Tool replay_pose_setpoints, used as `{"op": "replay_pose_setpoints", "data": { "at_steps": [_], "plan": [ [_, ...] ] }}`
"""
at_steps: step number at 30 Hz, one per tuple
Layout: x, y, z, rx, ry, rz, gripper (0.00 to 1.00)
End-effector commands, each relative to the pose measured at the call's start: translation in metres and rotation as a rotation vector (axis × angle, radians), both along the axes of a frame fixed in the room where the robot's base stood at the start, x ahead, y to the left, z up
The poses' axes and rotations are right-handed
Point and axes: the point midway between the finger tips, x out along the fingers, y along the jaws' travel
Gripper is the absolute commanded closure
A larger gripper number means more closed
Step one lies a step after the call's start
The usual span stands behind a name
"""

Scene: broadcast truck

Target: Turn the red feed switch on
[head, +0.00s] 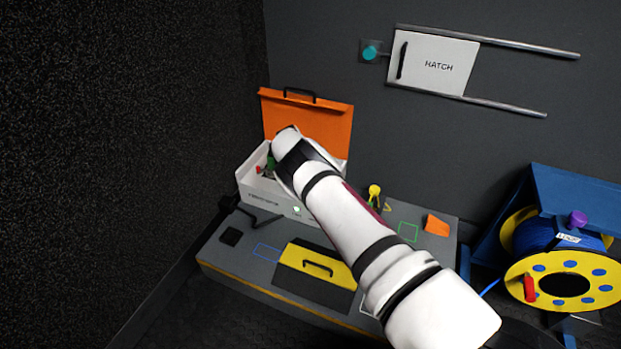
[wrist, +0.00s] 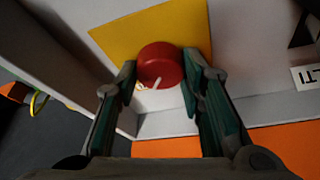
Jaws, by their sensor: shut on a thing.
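The red feed switch (wrist: 161,64) is a round red knob on a yellow plate (wrist: 118,39) in the wrist view. A white pointer line on it points toward the lower part of the picture, slightly left. Pale markings beside its lower left are partly hidden. My gripper (wrist: 159,78) has one finger on each side of the knob and is shut on it. In the head view my gripper (head: 269,165) reaches into the white box (head: 262,193) with the raised orange lid (head: 309,122); my arm hides much of the inside.
A cable reel (head: 535,275) is at the right. A white hatch (head: 437,62) is on the back wall.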

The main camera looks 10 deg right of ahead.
Motion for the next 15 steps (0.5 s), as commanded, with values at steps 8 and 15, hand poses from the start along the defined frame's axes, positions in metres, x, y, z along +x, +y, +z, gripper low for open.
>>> {"op": "replay_pose_setpoints", "data": {
  "at_steps": [8, 15],
  "plan": [
    [-0.0003, 0.0002, -0.0005, 0.001, 0.002, -0.046, 0.92],
    [-0.0002, 0.0004, -0.0004, 0.002, 0.001, -0.048, 0.92]
  ]
}}
